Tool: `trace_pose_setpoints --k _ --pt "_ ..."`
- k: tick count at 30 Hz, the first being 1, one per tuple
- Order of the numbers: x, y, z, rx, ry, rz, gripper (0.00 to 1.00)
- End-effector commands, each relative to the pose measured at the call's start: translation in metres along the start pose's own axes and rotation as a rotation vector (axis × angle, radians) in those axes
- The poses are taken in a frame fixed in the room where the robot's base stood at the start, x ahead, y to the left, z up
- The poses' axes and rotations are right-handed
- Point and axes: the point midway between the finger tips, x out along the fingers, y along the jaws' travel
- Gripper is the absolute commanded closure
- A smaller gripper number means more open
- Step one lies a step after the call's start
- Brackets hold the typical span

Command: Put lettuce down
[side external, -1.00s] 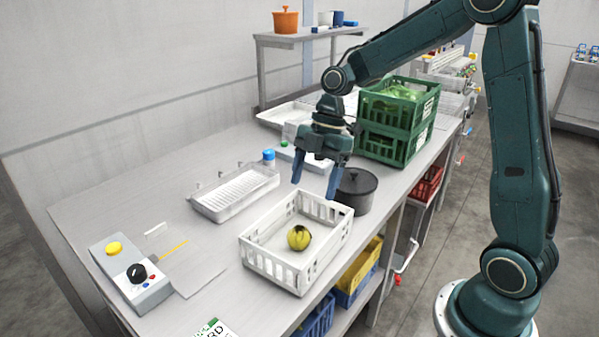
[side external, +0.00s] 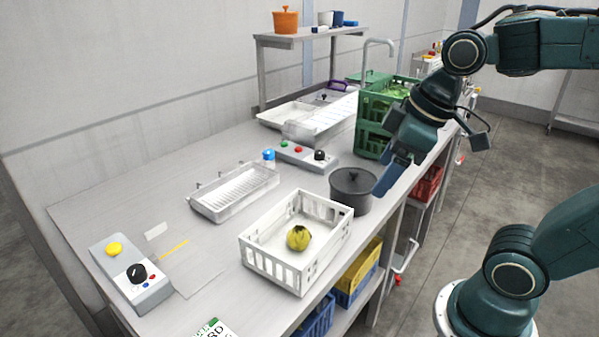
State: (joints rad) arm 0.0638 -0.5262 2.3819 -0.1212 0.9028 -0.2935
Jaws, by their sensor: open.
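A round yellow-green head with dark patches, which looks like a lettuce (side external: 298,238), lies in the white slatted crate (side external: 262,268) on the worktop. Green leafy heads (side external: 398,91) show in the upper of the stacked green crates (side external: 370,142). My gripper (side external: 396,175) is open and in the air, to the right of the white crate and clear of it. Its fingers point down and left, beside the dark lidded pot (side external: 352,192) in the picture. I see nothing between the fingers, though they overlap in this view.
A clear tray (side external: 235,193) stands left of the white crate. Button boxes (side external: 133,273) stand at the front left and behind the pot (side external: 300,153). A tap (side external: 379,43) and shelf (side external: 310,33) are at the back. The worktop between tray and white crate is bare.

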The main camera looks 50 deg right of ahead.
Motion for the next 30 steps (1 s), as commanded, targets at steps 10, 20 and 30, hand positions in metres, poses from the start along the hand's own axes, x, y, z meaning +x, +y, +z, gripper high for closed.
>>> trace_pose_setpoints --k 10,20,30 --pt "-0.015 -0.007 0.039 0.295 0.091 0.065 0.25" --pt "-0.015 -0.007 0.043 0.329 0.099 0.069 0.25" --pt "-0.015 -0.007 0.043 0.327 0.099 0.069 0.25"
